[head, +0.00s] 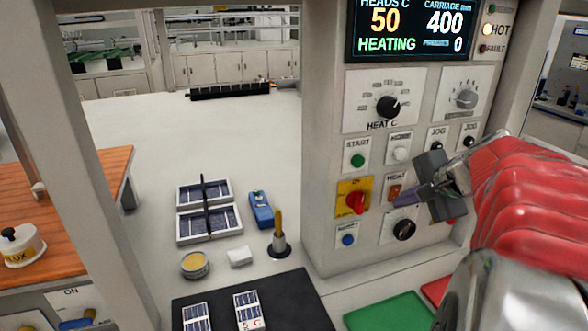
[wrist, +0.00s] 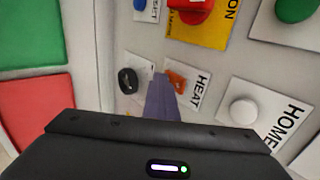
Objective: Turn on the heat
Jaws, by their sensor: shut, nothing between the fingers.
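The orange HEAT rocker switch (head: 396,192) sits on a white plate on the grey control panel; in the wrist view the switch (wrist: 177,80) is partly covered by my fingers. My gripper (head: 398,200) is shut and empty, its purple fingertips just at the HEAT plate. In the wrist view the fingers (wrist: 160,95) point at the switch's edge; I cannot tell whether they touch it. The display (head: 410,28) reads heads 50 C, carriage 400 mm, HEATING, presses 0. The HEAT C dial (head: 388,107) is above. The HOT lamp (head: 488,29) looks lit.
Near my fingers are a red rotary switch (head: 356,202) on yellow, a black knob (head: 404,229), a white HOME button (head: 400,154) and a green START button (head: 357,160). Trays (head: 208,225), a blue tool (head: 260,209) and a dark mat (head: 290,290) lie left.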

